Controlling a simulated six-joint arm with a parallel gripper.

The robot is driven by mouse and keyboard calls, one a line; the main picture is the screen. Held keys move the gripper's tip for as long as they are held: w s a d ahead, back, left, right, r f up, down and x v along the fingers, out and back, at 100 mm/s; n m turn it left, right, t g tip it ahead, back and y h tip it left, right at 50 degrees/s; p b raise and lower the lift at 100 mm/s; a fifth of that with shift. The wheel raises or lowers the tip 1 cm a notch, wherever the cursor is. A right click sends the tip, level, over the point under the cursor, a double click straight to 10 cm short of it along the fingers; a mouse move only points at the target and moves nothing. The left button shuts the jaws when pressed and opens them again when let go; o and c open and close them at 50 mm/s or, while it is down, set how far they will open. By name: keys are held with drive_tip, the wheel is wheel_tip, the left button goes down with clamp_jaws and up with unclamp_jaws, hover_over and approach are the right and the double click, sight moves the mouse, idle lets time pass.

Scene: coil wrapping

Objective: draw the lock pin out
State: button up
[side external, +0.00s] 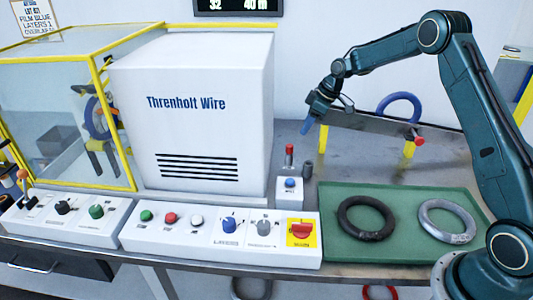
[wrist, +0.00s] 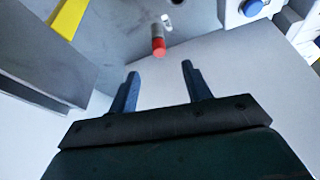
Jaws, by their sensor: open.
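A red-topped pin (side external: 289,150), which I take for the lock pin, stands upright behind the small blue-button box. Its lower part is dark, and I cannot see how deep it sits. In the wrist view its red head (wrist: 157,44) shows just beyond the fingertips, roughly between them in line. My gripper (side external: 306,127) is above and slightly right of the pin in the side view, tilted downward. In the wrist view my gripper (wrist: 160,70) has its two blue fingers apart with nothing between them. It is not touching the pin.
The white Threnholt Wire cabinet (side external: 210,120) stands close at the left. A grey rail (side external: 375,124) on yellow posts, with a red end knob (side external: 418,141), lies to the right. A green tray (side external: 400,252) holds a black ring and a grey ring. A blue-button box (side external: 289,191) is in front.

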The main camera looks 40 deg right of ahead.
sight(290, 152)
drive_tip(key=shift+w+d+f, duration=0.1)
drive_tip(key=shift+d+f, duration=0.05)
drive_tip(key=shift+f, duration=0.15)
drive_tip(key=shift+x, duration=6.85)
drive_tip(key=shift+c, duration=0.2)
drive_tip(key=c, duration=1)
drive_tip(key=o, duration=1)
drive_tip(key=shift+o, duration=0.2)
drive_tip(key=shift+r, duration=0.15)
